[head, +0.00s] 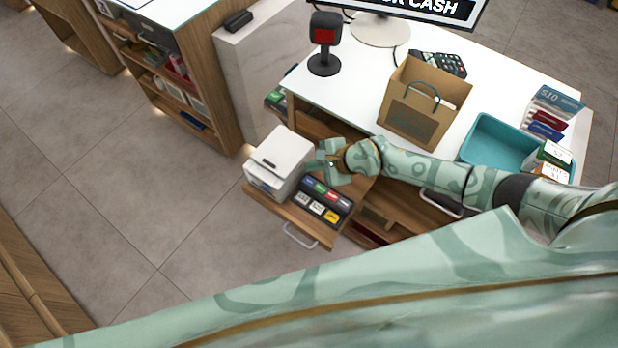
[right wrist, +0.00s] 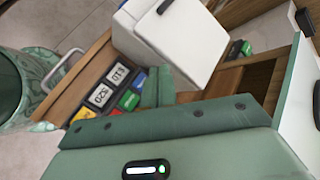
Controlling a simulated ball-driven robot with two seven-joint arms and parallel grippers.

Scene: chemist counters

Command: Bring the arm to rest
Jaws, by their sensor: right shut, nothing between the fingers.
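My right arm reaches in from the right in the head view, over the front of the white-topped counter (head: 478,78). Its gripper (head: 328,163) is shut and empty. It hangs above an open wooden drawer (head: 283,216), close beside a white box-shaped device (head: 280,160). I cannot tell whether they touch. In the right wrist view the gripper's fingers (right wrist: 156,88) show in front of the drawer, with the white device (right wrist: 180,40) beyond them. My left gripper is in neither view.
The drawer also holds a black tray of coloured cards (head: 324,202). On the counter stand a scanner (head: 325,45), a monitor, a paper bag (head: 421,105), a card terminal and a teal bin (head: 493,143). Open floor (head: 190,210) lies left of the drawer.

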